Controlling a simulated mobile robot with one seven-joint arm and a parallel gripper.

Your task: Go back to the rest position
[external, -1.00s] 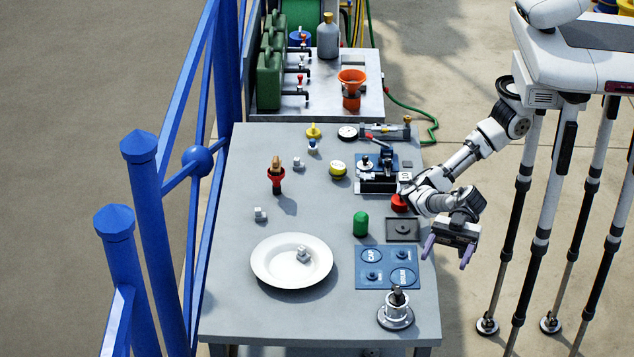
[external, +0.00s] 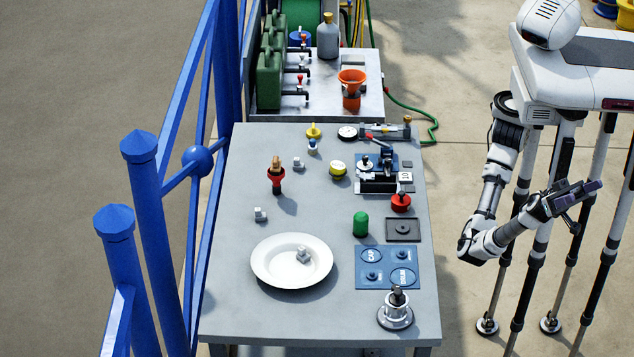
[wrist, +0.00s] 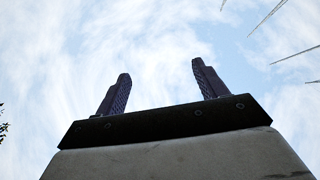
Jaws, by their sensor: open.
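My gripper (external: 592,188) is off the right side of the table, folded back beside my body, its fingers pointing to the right and up. In the wrist view my gripper (wrist: 160,88) shows two dark ridged fingers standing well apart with only sky between them. It is open and holds nothing. My arm hangs bent in the space between the table and my body, clear of the table edge.
The grey table (external: 225,310) holds a white plate (external: 270,280), a blue mat (external: 388,282), a green cap (external: 360,224), a red knob (external: 400,203) and a metal fitting (external: 396,312). Blue railings (external: 160,240) stand at the left. A second table with green cans (external: 268,82) is behind.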

